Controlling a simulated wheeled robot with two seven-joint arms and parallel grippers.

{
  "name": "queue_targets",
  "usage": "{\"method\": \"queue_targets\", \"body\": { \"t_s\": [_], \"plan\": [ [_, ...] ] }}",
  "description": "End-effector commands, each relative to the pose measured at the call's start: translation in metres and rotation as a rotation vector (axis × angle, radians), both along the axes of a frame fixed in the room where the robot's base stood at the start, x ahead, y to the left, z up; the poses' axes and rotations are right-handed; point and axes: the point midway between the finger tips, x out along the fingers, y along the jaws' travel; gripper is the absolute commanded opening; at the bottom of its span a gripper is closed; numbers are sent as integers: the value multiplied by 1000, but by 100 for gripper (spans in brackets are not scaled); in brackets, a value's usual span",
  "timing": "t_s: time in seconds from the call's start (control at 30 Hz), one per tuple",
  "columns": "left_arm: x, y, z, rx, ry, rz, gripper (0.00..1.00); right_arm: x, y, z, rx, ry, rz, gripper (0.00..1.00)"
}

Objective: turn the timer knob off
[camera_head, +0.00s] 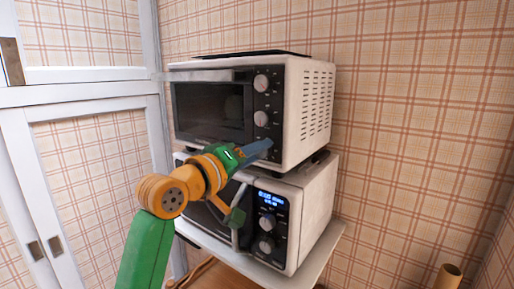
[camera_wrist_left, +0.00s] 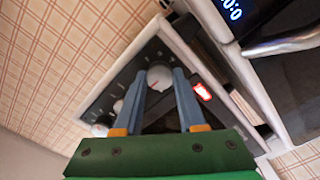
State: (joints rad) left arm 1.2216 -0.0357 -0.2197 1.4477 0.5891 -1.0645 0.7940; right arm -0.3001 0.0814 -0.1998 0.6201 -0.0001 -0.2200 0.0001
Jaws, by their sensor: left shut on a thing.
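The upper oven (camera_head: 307,105) has a black panel with white round knobs, an upper knob (camera_head: 261,83) and a middle knob (camera_head: 261,118). My left gripper (camera_head: 268,146) reaches the bottom of this panel and hides the lowest knob in the head view. In the left wrist view, my blue fingers (camera_wrist_left: 161,76) are shut on that timer knob (camera_wrist_left: 158,77), one on each side. The knob is white with a red pointer line. A red light (camera_wrist_left: 203,91) glows on the panel beside it. My right gripper is not in view.
A lower microwave (camera_head: 312,215) with a lit blue display (camera_head: 271,199), two knobs and a door handle stands directly under the oven, on a white shelf (camera_head: 315,262). White cabinet doors (camera_head: 95,170) stand at the left. A plaid wall is behind.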

Motion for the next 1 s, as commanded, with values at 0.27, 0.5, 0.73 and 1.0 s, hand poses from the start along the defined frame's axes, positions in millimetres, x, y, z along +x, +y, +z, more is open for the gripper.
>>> {"method": "queue_targets", "body": {
  "t_s": [0.27,0.5,0.73,1.0],
  "plan": [
    [0,0,1,-75,55,0,0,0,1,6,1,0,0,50],
    [0,0,0,-91,66,0,0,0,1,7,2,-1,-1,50],
    [0,0,0,-91,67,-1,0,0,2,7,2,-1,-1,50],
    [0,0,0,-91,66,-1,69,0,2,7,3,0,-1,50]
  ]
}}
